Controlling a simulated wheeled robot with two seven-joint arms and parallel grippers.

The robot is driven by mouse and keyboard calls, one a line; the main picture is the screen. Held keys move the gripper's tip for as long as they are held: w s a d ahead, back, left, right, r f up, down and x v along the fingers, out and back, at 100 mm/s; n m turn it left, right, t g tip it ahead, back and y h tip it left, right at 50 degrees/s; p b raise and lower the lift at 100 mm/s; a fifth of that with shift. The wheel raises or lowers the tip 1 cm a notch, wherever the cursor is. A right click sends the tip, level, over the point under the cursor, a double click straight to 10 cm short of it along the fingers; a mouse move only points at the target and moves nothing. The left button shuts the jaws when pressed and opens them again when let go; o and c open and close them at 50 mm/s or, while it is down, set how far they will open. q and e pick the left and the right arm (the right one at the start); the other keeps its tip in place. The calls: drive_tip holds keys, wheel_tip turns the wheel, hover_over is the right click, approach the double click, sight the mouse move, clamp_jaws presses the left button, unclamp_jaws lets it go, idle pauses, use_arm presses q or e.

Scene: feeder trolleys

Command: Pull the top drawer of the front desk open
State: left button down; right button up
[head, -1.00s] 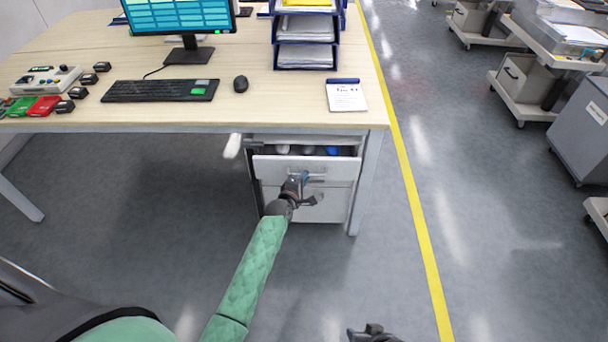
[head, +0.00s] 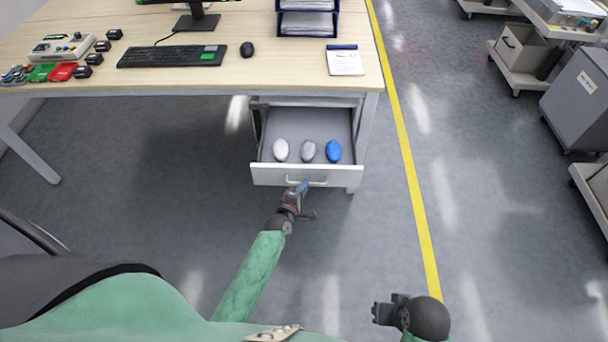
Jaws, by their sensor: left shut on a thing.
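The top drawer (head: 275,175) of the front desk (head: 230,80) stands far out of the cabinet under the desktop's right end. Its floor shows, with a white (head: 280,150), a grey (head: 308,151) and a blue (head: 334,151) egg-shaped thing in a row. My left gripper (head: 301,188) is at the middle of the drawer front, shut on the drawer handle (head: 318,182). My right gripper (head: 378,312) is low in the view, away from the desk and apart from everything; its finger gap does not show clearly.
On the desktop are a keyboard (head: 172,56), a mouse (head: 247,49), a notepad (head: 345,61) and a paper rack (head: 307,22). A yellow floor line (head: 408,165) runs right of the desk. Trolleys and a grey bin (head: 585,100) stand at the right. Floor around the drawer is clear.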

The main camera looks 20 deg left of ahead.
use_arm(q)
drive_tip(key=shift+s+d, duration=0.25)
drive_tip(key=shift+s, duration=0.45)
use_arm(e)
drive_tip(key=shift+s+d+r, duration=0.15)
drive_tip(key=shift+d+r, duration=0.1)
drive_tip(key=shift+r, duration=0.05)
use_arm(q)
drive_tip(key=c, duration=1.5)
unclamp_jaws()
